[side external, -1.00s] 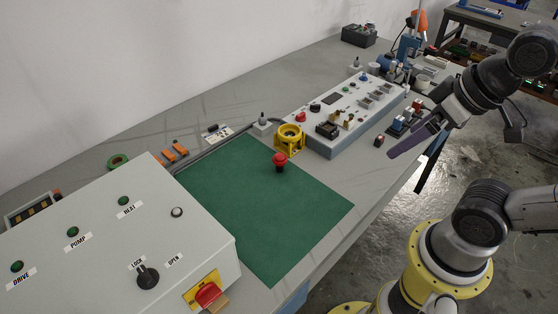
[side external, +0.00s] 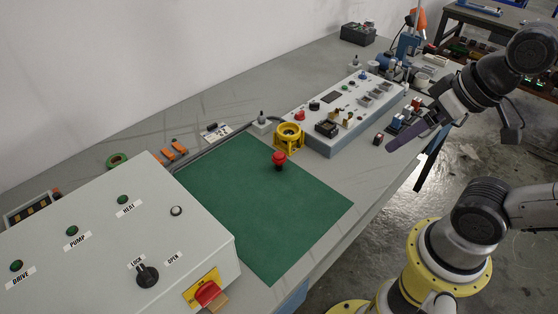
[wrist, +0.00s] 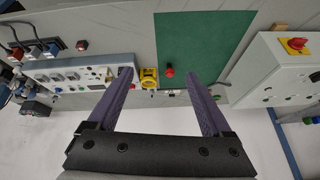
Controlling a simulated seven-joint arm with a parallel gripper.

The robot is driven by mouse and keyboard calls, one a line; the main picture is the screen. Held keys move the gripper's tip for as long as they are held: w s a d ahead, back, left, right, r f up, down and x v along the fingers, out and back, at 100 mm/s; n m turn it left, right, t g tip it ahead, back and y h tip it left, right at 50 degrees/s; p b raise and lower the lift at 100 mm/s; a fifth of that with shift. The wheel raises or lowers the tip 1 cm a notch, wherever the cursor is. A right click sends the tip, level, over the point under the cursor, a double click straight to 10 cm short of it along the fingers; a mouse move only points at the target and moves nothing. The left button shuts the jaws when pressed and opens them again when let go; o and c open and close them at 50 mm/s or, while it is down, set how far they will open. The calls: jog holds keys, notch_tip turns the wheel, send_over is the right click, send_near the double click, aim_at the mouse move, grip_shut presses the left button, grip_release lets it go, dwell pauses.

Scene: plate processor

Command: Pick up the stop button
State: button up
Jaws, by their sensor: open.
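The stop button (side external: 279,160) is a red mushroom head on a dark stem. It stands upright on the green mat (side external: 262,215), close to the mat's far edge. In the wrist view the stop button (wrist: 169,71) shows between the two fingers but well beyond them. My gripper (side external: 392,145) has purple fingers and hangs at the right, over the bench's front edge, far from the button. In the wrist view my gripper (wrist: 163,78) is open, with nothing between its fingers.
A yellow ring-shaped holder (side external: 289,137) stands just behind the button. A grey control panel (side external: 345,115) lies to the right of it. A large grey box (side external: 110,235) with a red-yellow switch (side external: 208,293) fills the front left. The mat is otherwise bare.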

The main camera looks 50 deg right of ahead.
jog(key=w+a+r+m+y, duration=0.1)
jog(key=w+a+r+m, duration=0.1)
jog(key=w+r+m, duration=0.3)
jog(key=m+g+y, duration=0.3)
jog(key=m+g, duration=0.1)
jog(key=m, duration=1.2)
send_over(282, 152)
jog(key=s+d, duration=0.2)
jog(key=d, duration=0.2)
notch_tip(282, 152, down, 16)
jog(key=x, duration=0.8)
jog(key=shift+w, duration=0.15)
jog(key=shift+a+x, duration=0.2)
jog(key=shift+x, duration=2.4)
jog(key=shift+r, duration=0.1)
